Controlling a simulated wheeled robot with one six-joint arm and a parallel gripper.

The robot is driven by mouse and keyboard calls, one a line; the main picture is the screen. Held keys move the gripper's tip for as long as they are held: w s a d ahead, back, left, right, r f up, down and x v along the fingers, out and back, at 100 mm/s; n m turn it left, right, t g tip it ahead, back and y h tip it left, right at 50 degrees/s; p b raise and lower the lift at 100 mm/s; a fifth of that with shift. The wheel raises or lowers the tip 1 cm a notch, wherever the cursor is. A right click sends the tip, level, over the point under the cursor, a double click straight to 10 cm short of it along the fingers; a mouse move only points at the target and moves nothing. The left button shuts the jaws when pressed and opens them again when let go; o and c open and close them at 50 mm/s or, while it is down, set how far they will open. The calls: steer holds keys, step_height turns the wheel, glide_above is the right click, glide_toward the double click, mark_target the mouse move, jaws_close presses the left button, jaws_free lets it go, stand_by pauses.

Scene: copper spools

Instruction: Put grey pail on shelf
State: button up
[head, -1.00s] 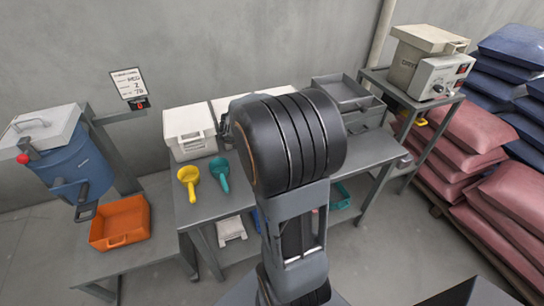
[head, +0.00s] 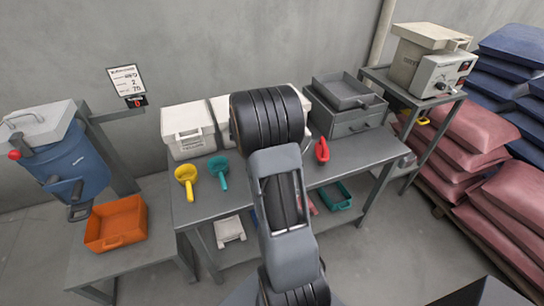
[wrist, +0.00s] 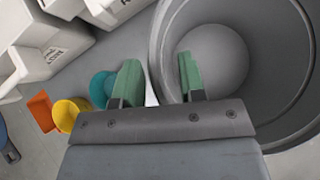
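The grey pail (wrist: 165,35) is large, round and open-topped in the wrist view, seen from above into its hollow. My gripper (wrist: 158,82) has green fingertips spread apart. The left fingertip is outside the pail's rim and the right one is over its inside, with the wall between them. I cannot tell whether either fingertip touches the wall. In the head view my arm hides the pail and the gripper. A lower shelf (head: 262,250) runs under the grey workbench (head: 215,208).
White bins (head: 188,130), a yellow scoop (head: 187,178), a teal scoop (head: 219,167), a red scoop (head: 322,150) and a grey drawer unit (head: 358,122) stand on the bench. A teal tray (head: 337,196) is on the lower shelf. An orange tray (head: 116,220) sits on the left table.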

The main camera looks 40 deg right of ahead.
steer(key=shift+x, duration=0.85)
jaws_close()
stand_by(0.8)
